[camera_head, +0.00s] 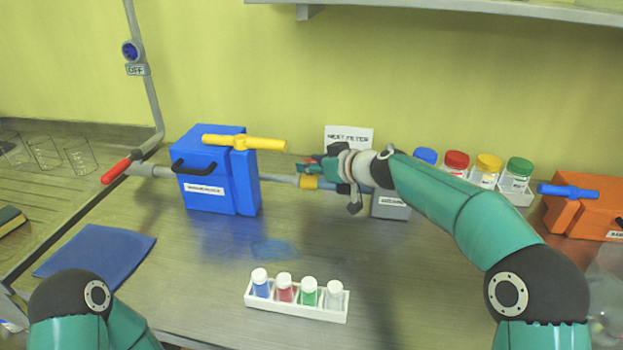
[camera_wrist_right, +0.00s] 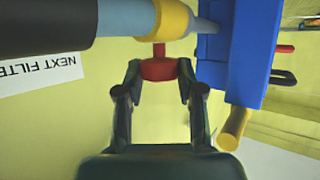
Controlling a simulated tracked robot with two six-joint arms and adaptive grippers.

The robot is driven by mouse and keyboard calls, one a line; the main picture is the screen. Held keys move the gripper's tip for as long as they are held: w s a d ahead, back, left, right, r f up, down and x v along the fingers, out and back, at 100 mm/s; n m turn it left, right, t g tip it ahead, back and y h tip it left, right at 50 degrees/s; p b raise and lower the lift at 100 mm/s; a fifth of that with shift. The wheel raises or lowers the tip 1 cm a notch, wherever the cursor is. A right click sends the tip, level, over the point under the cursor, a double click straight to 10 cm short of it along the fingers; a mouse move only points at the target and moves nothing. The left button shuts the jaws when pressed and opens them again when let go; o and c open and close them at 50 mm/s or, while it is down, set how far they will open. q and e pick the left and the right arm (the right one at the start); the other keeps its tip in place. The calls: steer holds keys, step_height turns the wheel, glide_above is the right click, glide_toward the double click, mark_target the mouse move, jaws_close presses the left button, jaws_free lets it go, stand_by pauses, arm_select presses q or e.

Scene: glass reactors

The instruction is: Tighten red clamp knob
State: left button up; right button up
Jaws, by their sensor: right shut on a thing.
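The red clamp knob (camera_wrist_right: 159,69) shows in the right wrist view, hanging on a short red stem from a yellow clamp ring (camera_wrist_right: 174,20) around the pipe. The yellow ring also shows in the head view (camera_head: 309,182), just right of the blue box. My right gripper (camera_wrist_right: 159,76) is shut on the red knob, one finger on each side of it. In the head view my right gripper (camera_head: 318,168) reaches in from the right at the pipe, and its hand hides most of the knob. My left gripper is out of the head view; only my left arm shows at the lower left.
The blue box (camera_head: 216,188) with a yellow handle (camera_head: 244,142) stands beside the clamp. A white rack (camera_head: 297,303) of small vials is at the front. Jars with coloured lids (camera_head: 488,169) and an orange box (camera_head: 585,218) are at the right. The middle of the table is mostly clear.

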steer(key=shift+s+m+t+h, duration=0.1)
steer(key=shift+m+t+h, duration=0.2)
steer(key=shift+m+h, duration=0.1)
steer(key=shift+m+t+h+p, duration=0.3)
steer(key=shift+m+p, duration=0.05)
steer(key=shift+m, duration=0.05)
steer(key=o, duration=1.1)
steer(key=shift+o, duration=0.2)
